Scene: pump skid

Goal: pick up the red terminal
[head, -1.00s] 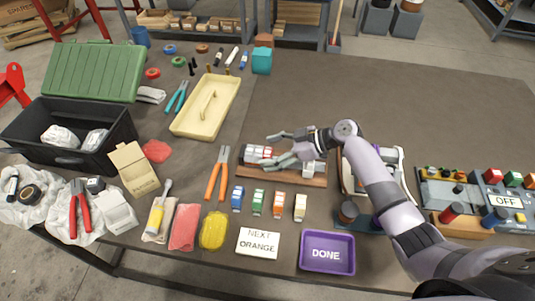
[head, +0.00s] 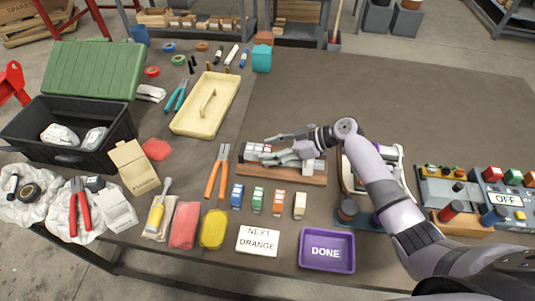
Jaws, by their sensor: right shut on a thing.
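My right gripper (head: 272,151) reaches in from the right over a wooden block with a rail (head: 312,177). Its fingers are closed around a small piece on the rail. The piece is mostly hidden by the fingers; a trace of red (head: 267,147) shows there, which fits the red terminal. Pale grey terminals (head: 252,154) sit on the rail just left of the fingers. I cannot tell whether the held piece is clear of the rail. My left gripper is out of view.
Loose blue (head: 237,196), green (head: 257,201), orange (head: 279,203) and white (head: 300,206) terminals stand in front of the block. Orange-handled pliers (head: 217,172) lie left. The table's back right is clear.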

